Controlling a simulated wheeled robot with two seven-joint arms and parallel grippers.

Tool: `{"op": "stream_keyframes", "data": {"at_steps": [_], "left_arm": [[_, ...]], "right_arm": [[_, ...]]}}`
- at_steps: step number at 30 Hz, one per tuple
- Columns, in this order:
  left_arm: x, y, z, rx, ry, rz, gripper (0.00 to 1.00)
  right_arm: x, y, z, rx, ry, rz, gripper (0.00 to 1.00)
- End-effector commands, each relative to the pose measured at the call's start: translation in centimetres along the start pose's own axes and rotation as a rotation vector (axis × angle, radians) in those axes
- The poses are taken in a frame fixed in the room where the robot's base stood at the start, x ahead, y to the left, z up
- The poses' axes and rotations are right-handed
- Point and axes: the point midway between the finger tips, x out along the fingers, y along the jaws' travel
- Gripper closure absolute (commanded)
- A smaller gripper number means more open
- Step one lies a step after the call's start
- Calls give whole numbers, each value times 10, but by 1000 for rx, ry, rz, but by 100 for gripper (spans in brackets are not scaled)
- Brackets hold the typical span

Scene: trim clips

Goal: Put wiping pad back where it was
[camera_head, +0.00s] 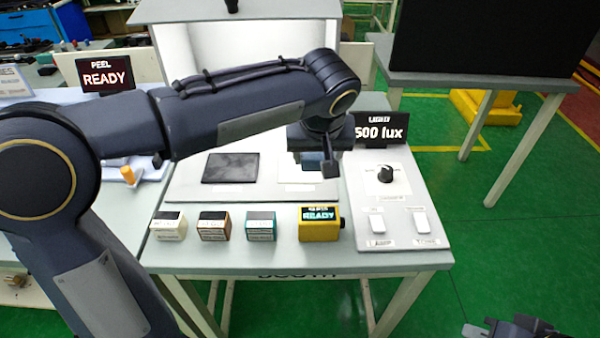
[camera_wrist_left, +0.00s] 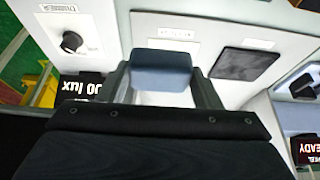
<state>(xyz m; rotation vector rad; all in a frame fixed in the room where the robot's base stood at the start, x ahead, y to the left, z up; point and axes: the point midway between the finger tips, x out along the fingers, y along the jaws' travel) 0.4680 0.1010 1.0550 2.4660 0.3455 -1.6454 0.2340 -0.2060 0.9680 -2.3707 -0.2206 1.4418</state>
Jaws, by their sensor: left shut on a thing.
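The wiping pad is the blue-grey block (camera_wrist_left: 161,72) held between the two fingers of my left gripper (camera_wrist_left: 162,84) in the left wrist view. In the head view my left gripper (camera_head: 318,168) hangs over the right part of the booth board, above a pale square patch (camera_head: 296,176), and mostly hides the pad. The patch also shows beyond the pad in the left wrist view (camera_wrist_left: 165,99). I cannot tell whether the pad touches the board. My right gripper (camera_head: 508,329) shows only partly at the bottom right edge, away from the table.
A dark flat panel (camera_head: 230,168) lies left of the patch. Several small boxes and a yellow READY box (camera_head: 319,223) line the front edge. A knob (camera_head: 385,174) and two white switches stand right. The lux display (camera_head: 381,129) stands behind.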

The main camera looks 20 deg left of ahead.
Motion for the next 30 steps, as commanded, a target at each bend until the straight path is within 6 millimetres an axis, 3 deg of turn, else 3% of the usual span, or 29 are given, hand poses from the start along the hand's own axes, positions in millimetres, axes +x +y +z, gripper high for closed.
{"op": "stream_keyframes", "data": {"at_steps": [12,18,26,30], "left_arm": [[76,-23,-66,-3,-6,-6,60],[116,-29,-77,-1,-3,-3,60],[134,-31,-82,-1,-2,-2,60],[154,-32,-78,1,-4,-3,60]], "right_arm": [[-14,-6,-7,0,1,0,100],[-16,-7,-8,0,1,0,100],[-18,-8,-9,0,0,0,100],[-18,-8,-9,0,0,0,100]]}}
